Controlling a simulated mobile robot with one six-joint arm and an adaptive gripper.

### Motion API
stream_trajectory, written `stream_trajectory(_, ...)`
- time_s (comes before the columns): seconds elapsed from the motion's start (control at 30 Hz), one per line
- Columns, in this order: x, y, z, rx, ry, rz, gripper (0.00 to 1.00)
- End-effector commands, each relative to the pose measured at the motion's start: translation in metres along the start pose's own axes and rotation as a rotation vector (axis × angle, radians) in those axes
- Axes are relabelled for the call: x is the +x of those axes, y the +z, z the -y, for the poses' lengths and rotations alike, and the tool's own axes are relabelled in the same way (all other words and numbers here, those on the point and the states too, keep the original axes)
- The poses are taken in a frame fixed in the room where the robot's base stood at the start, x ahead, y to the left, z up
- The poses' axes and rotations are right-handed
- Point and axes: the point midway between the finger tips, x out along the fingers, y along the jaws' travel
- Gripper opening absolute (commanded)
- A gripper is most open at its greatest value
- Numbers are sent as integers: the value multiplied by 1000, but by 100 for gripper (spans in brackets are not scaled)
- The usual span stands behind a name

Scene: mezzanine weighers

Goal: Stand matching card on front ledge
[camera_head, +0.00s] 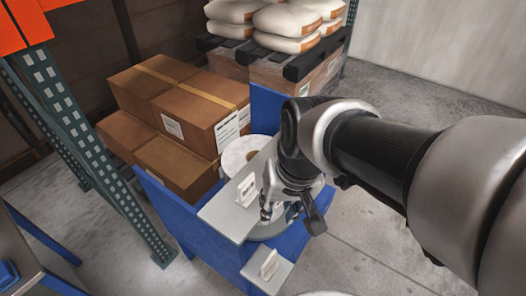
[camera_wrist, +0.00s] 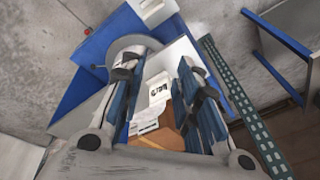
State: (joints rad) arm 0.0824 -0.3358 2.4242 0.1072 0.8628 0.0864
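In the head view, a small white card (camera_head: 247,189) stands on the upper pale grey ledge (camera_head: 228,218) of a blue stand (camera_head: 164,212). Another small white card (camera_head: 268,263) is on the lower front ledge (camera_head: 262,282). My gripper (camera_head: 288,212) hangs just right of the upper ledge, partly hidden by its own links. In the wrist view, my gripper (camera_wrist: 157,62) has its fingers apart. A white card with dark print (camera_wrist: 158,88) and another white piece (camera_wrist: 146,125) show between them, with no clear contact. The print is too small to read.
Brown cartons (camera_head: 198,108) are stacked behind the stand. A pale round disc (camera_head: 240,153) sits in the stand. Sacks on a pallet (camera_head: 285,25) are at the back. A green rack post (camera_head: 98,150) stands left. Concrete floor (camera_head: 400,225) is open at right.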

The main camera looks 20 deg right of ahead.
Motion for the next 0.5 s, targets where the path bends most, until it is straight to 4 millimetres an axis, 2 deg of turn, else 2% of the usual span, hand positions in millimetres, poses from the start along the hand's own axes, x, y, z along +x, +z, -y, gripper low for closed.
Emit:
stream_trajectory(0.03, -16, 9, 1, -52, 4, -52, 30)
stream_trajectory(0.2, -44, 35, -3, -179, 27, -160, 30)
stream_trajectory(0.33, -53, 46, -6, -227, 38, -203, 30)
stream_trajectory(0.5, -56, 49, -7, -244, 43, -216, 30)
